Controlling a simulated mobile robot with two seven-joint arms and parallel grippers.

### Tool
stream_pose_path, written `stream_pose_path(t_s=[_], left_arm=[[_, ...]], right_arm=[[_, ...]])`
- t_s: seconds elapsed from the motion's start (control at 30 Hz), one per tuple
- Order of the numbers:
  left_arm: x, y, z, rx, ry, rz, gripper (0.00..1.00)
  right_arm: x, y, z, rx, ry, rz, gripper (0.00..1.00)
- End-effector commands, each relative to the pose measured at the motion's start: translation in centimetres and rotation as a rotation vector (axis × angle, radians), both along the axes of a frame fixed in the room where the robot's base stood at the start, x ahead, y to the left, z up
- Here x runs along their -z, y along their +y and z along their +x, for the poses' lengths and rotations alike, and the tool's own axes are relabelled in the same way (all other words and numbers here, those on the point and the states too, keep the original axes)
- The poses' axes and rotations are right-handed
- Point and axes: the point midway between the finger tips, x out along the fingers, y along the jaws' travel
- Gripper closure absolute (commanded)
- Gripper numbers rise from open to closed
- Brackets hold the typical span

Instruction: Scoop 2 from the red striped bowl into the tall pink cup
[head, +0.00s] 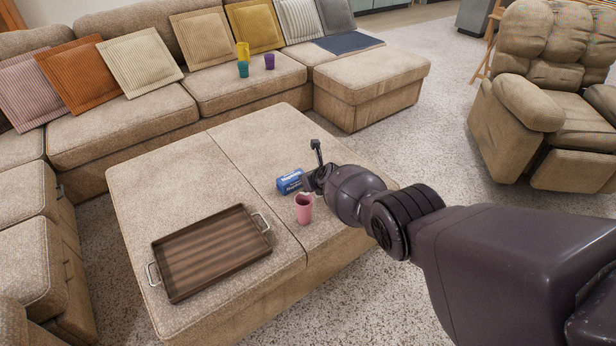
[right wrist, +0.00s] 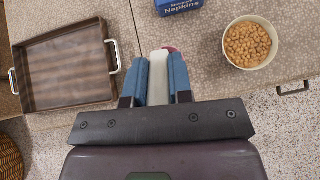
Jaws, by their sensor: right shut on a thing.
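The tall pink cup (head: 304,208) stands upright on the near right of the beige ottoman. In the right wrist view, a small pinkish-red part (right wrist: 169,49), probably the cup, shows behind my fingers. A round bowl of beans (right wrist: 250,42) is at the upper right of that view; its outside looks pale and I cannot make out stripes. It is hidden by my arm in the head view. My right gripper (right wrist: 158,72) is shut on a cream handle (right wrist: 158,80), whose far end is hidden. In the head view this gripper (head: 310,182) is beside the napkin box, above the cup.
A blue napkin box (head: 290,181) stands behind the cup. A brown wooden tray (head: 211,250) with metal handles lies empty on the ottoman's left half (head: 160,180). The ottoman's far part is clear.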

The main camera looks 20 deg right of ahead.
Motion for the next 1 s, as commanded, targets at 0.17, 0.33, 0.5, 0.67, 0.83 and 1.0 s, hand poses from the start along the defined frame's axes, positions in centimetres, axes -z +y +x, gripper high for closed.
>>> stream_pose_path(t_s=[0.17, 0.33, 0.5, 0.67, 0.83, 1.0], left_arm=[[0.2, 0.0, -0.4, -0.002, 0.010, -0.001, 0.57], [1.1, 0.0, -1.0, -0.003, 0.030, -0.001, 0.57], [1.5, 0.0, -1.2, -0.004, 0.039, 0.000, 0.57], [2.5, 0.2, -1.5, -0.004, 0.057, 0.001, 0.57], [3.6, 0.3, -1.5, -0.001, 0.073, 0.006, 0.57], [3.9, 0.1, -1.1, 0.023, 0.061, 0.022, 0.57]], right_arm=[[0.5, -0.1, -1.0, -0.001, -0.056, 0.014, 1.00], [1.1, -0.4, -1.5, 0.001, -0.110, 0.026, 1.00], [1.2, -0.4, -2.3, -0.002, -0.163, 0.043, 1.00], [1.9, -0.8, -2.8, 0.001, -0.216, 0.052, 1.00], [2.2, -0.8, -3.5, -0.001, -0.273, 0.068, 1.00], [2.9, -1.0, -4.1, 0.000, -0.332, 0.082, 1.00]])
